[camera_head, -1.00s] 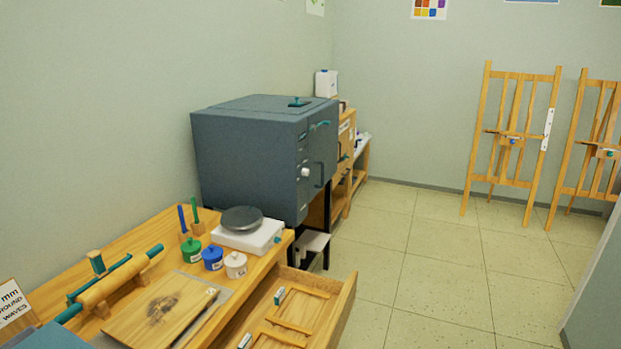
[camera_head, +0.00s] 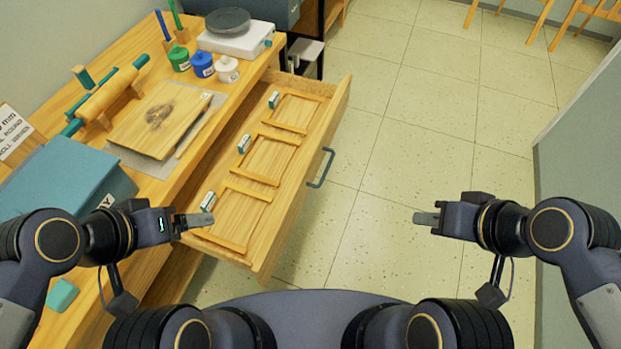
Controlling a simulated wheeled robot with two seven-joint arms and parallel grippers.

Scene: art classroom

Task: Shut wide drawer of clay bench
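The wide drawer (camera_head: 338,107) of the clay bench (camera_head: 202,150) stands pulled out, with a dark bar handle (camera_head: 321,168) on its front. Inside it lie wooden frames and several small green-and-white blocks. My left gripper (camera_head: 208,220) is over the near end of the drawer, left of the handle; its fingers show edge-on, so I cannot tell whether they are apart. My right gripper (camera_head: 420,218) is over the floor to the right of the drawer front, apart from the handle. Its fingers also look close together, and nothing shows between them.
On the bench top are a wooden board (camera_head: 158,118), a rolling pin (camera_head: 112,92), small lidded jars (camera_head: 203,65), a white scale (camera_head: 238,40) and a teal box (camera_head: 70,180). Clear tiled floor (camera_head: 420,120) lies right of the drawer. A grey panel (camera_head: 585,150) stands at far right.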

